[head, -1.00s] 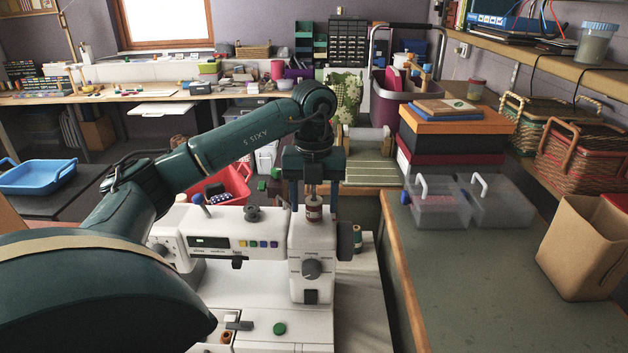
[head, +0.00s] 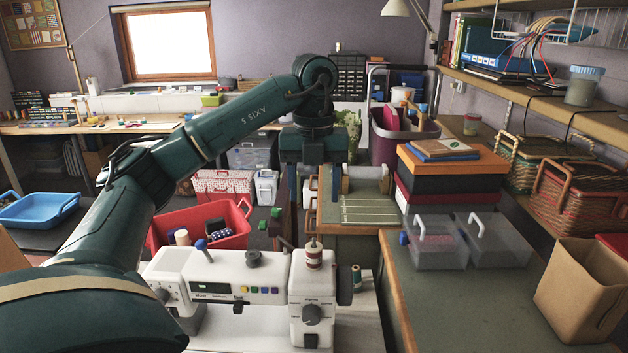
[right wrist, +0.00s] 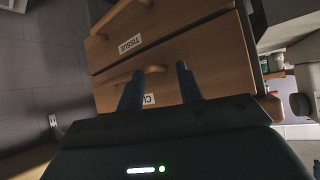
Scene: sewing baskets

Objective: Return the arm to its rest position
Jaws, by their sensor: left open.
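My left gripper (head: 312,205) hangs fingers-down above the white sewing machine (head: 240,264). Its fingers are spread, with nothing held between them. A brown and white thread spool (head: 313,256) stands upright on top of the machine's right end, below the gripper and apart from it. My left arm reaches in from the left and bends down at the wrist. My right gripper (right wrist: 159,85) shows in the right wrist view, its two dark fingers apart and empty, in front of wooden drawers (right wrist: 185,58).
A red basket (head: 236,234) with items stands behind the machine. Clear plastic boxes (head: 440,252), stacked boxes (head: 452,180) and a paper bag (head: 585,292) are to the right. A blue tray (head: 38,211) is at left. The right counter's front is clear.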

